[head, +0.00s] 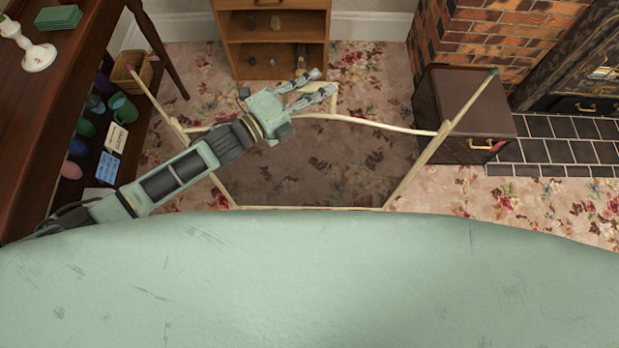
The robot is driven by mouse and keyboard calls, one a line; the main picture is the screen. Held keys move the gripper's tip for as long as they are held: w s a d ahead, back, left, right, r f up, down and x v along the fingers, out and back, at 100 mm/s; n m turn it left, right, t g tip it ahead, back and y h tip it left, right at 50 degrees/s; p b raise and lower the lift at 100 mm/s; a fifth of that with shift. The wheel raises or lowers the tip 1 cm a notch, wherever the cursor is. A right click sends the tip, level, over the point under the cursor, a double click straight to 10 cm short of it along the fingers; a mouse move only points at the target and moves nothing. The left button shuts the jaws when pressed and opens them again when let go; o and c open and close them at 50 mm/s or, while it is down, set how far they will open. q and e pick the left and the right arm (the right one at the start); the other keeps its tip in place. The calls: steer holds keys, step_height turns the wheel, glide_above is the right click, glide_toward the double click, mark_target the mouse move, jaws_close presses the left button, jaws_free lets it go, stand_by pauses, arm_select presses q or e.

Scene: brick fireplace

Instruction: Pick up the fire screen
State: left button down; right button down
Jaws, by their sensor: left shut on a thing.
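The fire screen (310,172) stands in the middle of the head view, with pale brass-coloured rails and a dark see-through mesh over the carpet. Its side posts spread outward to dark tips at left and right. My left gripper (322,83) reaches in from the left and is shut on the pale handle at the screen's top middle. My left forearm covers part of the screen's left side. The screen's lower edge meets the edge of my green body in the picture, so I cannot tell whether its base touches the floor. My right gripper is not in view.
A brown chest (465,105) stands close to the screen's right post, by the brick fireplace (500,35) and dark hearth tiles (565,145). A small wooden shelf (275,32) is behind. A dark table (40,110) and wicker basket (132,72) are left. Floral carpet (365,60) is open behind the screen.

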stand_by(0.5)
arm_select(q)
steer(key=shift+w+r, duration=0.1)
steer(key=shift+r, duration=0.2)
steer(key=shift+r, duration=0.1)
